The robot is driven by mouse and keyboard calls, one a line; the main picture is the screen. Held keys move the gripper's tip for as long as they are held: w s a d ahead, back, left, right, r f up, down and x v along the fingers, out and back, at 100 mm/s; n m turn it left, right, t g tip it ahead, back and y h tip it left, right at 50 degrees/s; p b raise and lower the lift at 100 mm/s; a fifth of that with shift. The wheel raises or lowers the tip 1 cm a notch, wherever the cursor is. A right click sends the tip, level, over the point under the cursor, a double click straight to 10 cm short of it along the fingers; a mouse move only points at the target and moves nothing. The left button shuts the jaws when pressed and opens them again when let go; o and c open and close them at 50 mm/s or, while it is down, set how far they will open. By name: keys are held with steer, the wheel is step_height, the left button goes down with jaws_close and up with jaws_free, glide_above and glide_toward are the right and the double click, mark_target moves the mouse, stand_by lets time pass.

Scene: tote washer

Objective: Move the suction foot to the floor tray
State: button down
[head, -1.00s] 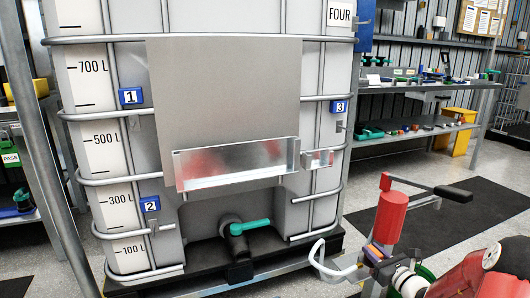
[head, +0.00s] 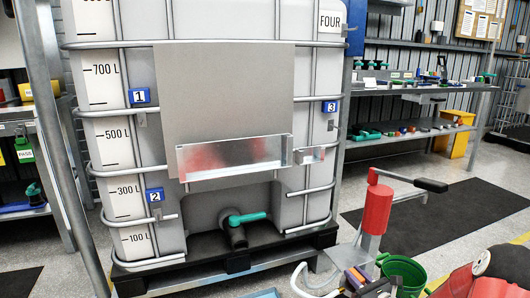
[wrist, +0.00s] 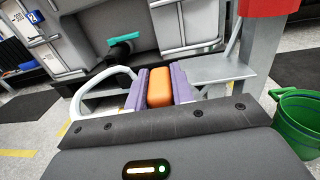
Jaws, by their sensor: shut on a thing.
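My gripper (head: 357,278) is low in the head view, near the bottom edge. In the wrist view its two purple fingers (wrist: 136,88) are shut on an orange block (wrist: 159,88), which I take to be the grip of the suction foot. A white curved tube (wrist: 84,92) loops out left of the fingers and also shows in the head view (head: 297,276); its join to the orange block is hidden. A pale blue edge (head: 265,293) at the bottom of the head view may be the floor tray; most of it is cut off.
A caged white tank (head: 110,155) with a teal-handled valve (head: 245,217) stands ahead on a black pallet. A red hand pump (head: 376,208) and a green bucket (head: 405,272) stand close on the right. A dark mat (head: 450,220) lies on open floor behind them.

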steer(key=s+a+f, duration=0.3)
steer(key=a, duration=0.3)
steer(key=s+a+f+n+y, duration=0.1)
steer(key=s+a+f, duration=0.1)
steer(key=s+a, duration=0.2)
steer(key=shift+a+f+g, duration=0.3)
steer(key=shift+a+f, duration=0.1)
steer(key=shift+a, duration=0.5)
steer(key=shift+f, duration=0.1)
